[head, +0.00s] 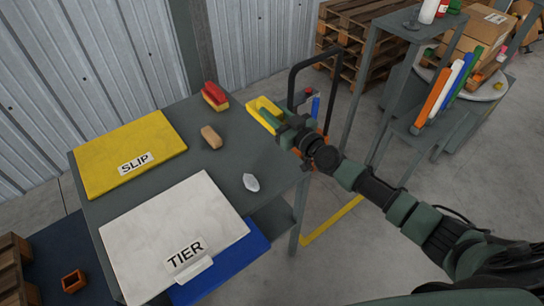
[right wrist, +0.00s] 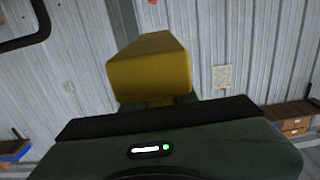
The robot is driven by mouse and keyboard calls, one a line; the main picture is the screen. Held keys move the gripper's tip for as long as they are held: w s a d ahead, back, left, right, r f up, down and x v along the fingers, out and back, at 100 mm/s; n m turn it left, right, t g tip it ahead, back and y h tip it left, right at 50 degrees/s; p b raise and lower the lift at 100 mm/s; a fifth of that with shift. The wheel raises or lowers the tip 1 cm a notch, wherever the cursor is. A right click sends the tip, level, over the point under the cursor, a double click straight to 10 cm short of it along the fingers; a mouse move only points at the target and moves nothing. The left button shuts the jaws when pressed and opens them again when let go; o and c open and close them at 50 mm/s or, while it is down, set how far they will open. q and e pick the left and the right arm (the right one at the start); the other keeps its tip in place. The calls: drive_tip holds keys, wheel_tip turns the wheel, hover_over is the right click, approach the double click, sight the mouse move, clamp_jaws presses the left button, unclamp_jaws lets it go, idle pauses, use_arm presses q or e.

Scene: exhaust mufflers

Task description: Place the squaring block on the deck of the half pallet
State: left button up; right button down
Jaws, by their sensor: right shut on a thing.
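My right gripper (head: 272,117) reaches in from the right in the head view, above the far right part of the grey table. It is shut on a yellow block (head: 262,105), which I take to be the squaring block. The right wrist view shows the yellow block (right wrist: 148,75) between the fingers, its lower part hidden by the gripper body. A wooden pallet edge (head: 10,262) shows at the lower left, cut off by the frame; I cannot tell for sure that it is the half pallet. My left gripper is not in view.
The grey table (head: 222,165) carries a yellow SLIP sheet (head: 110,150), a white TIER sheet (head: 150,225), a blue sheet (head: 235,258), a red-yellow brush (head: 214,96), a tan block (head: 211,136) and a white item (head: 251,182). An orange box (head: 73,281) lies lower left. Stacked pallets (head: 345,45) stand behind.

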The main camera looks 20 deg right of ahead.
wheel_tip(320, 180, down, 16)
drive_tip(key=b, duration=1.2)
drive_tip(key=shift+w+r, duration=0.1)
drive_tip(key=shift+b, duration=0.3)
drive_tip(key=c, duration=1.1)
unclamp_jaws()
drive_tip(key=shift+f, duration=0.2)
